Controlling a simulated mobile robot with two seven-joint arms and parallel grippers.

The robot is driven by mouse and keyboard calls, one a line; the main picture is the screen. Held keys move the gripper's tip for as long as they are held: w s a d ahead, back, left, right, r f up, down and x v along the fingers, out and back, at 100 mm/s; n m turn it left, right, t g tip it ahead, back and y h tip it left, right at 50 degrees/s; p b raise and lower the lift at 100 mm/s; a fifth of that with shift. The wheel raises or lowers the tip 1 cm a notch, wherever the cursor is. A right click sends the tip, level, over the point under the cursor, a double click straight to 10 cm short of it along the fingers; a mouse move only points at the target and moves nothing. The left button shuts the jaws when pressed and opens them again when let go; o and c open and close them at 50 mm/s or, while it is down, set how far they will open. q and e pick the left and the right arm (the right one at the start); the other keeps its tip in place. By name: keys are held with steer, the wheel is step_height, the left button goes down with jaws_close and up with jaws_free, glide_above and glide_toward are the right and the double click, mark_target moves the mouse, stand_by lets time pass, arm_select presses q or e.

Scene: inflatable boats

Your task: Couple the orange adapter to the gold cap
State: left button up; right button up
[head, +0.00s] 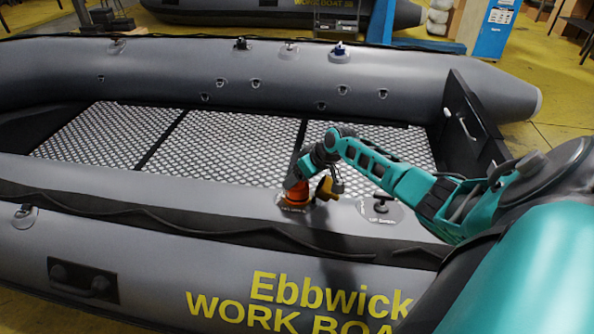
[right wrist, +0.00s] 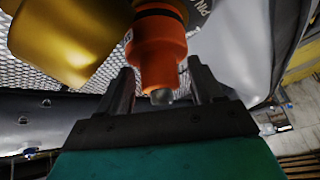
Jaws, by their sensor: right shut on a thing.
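The orange adapter (head: 298,194) is upright above a pale round fitting (head: 291,204) on the boat's near tube. My right gripper (right wrist: 160,80) is shut on the adapter, one dark finger on each side of it in the right wrist view. The gold cap (head: 326,187) is just right of the adapter in the head view. It fills the upper left of the right wrist view (right wrist: 75,35), close beside the adapter. Whether the two touch, and what lies under the adapter, I cannot tell. My left gripper is not in view.
A valve with a dark handle (head: 381,206) sits on the near tube to the right. Several fittings, one blue-topped (head: 340,50), line the far tube (head: 180,70). The patterned floor (head: 220,140) inside the boat is bare.

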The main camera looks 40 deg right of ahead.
steer(key=m+p, duration=0.1)
steer(key=m+h+p, duration=0.1)
steer(key=p, duration=0.1)
steer(key=shift+a+r+p, duration=0.15)
steer(key=shift+r+p, duration=0.15)
steer(key=shift+f+m+h+p, duration=0.1)
steer(key=shift+m+h+p, duration=0.3)
steer(key=shift+p, duration=0.1)
steer(key=shift+f, duration=0.15)
steer(key=shift+r+m+h+p, duration=0.2)
steer(key=shift+m+h+p, duration=0.25)
steer(key=shift+p, duration=0.4)
steer(key=shift+a+m+g+h+p, duration=0.1)
steer(key=shift+m+g+h+p, duration=0.35)
steer(key=shift+m+p, duration=0.6)
steer(key=shift+f+m+h+p, duration=0.1)
steer(key=shift+m+h+p, duration=0.3)
steer(key=shift+m, duration=0.1)
steer(key=shift+f, duration=0.1)
